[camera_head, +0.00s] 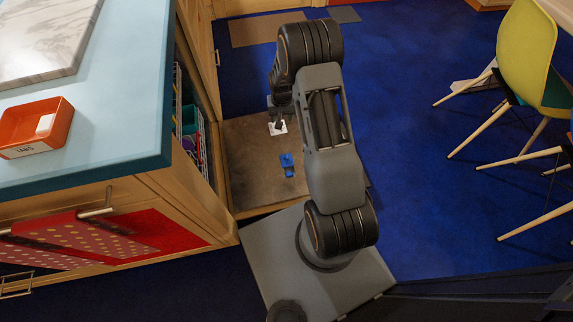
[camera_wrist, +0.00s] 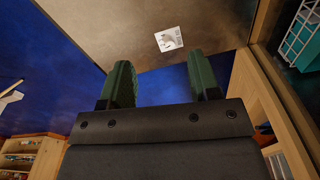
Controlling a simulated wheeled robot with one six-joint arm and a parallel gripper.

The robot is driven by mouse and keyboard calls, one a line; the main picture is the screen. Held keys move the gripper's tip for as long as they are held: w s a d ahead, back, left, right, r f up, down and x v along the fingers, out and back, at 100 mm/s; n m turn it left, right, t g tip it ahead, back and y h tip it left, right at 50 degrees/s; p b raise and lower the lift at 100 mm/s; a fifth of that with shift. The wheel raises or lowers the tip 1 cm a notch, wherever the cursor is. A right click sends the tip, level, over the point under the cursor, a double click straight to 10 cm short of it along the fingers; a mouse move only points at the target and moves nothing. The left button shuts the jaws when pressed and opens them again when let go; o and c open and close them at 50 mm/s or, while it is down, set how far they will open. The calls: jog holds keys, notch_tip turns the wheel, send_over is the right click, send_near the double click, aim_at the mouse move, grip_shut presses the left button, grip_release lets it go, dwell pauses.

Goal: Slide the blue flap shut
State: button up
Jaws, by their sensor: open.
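A flat grey-brown panel (camera_head: 250,185) extends from the open side of the wooden cabinet in the head view. A small blue piece (camera_head: 287,160) and a white square (camera_head: 277,128) are on it. I cannot tell whether the blue piece is the flap or a marking on the panel. My gripper (camera_head: 279,118) is over the panel by the white square, partly hidden by my arm. In the wrist view my gripper (camera_wrist: 162,80) is open, with nothing between its dark green fingers. The panel (camera_wrist: 120,25) and white square (camera_wrist: 168,39) lie beyond the fingertips; the blue piece is not visible there.
The cabinet (camera_head: 190,200) has a blue countertop with an orange tray (camera_head: 37,127). Its open side shows shelved things, including a teal rack (camera_wrist: 302,38). A yellow chair (camera_head: 527,55) stands at right. Blue carpet (camera_head: 420,150) is clear between my arm and the chair.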

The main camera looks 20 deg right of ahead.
aim_at(287, 156)
jog(key=shift+m+g, duration=0.3)
jog(key=shift+m, duration=0.1)
jog(key=f+b, duration=0.3)
jog(key=f, duration=0.7)
jog(key=d+f+b, duration=0.1)
jog(key=f+b, duration=0.2)
jog(key=f, duration=0.7)
jog(key=d+f+b, duration=0.1)
jog(key=f+b, duration=0.2)
jog(key=f, duration=0.7)
jog(key=shift+s+f, duration=0.2)
jog(key=shift+s, duration=0.05)
grip_shut()
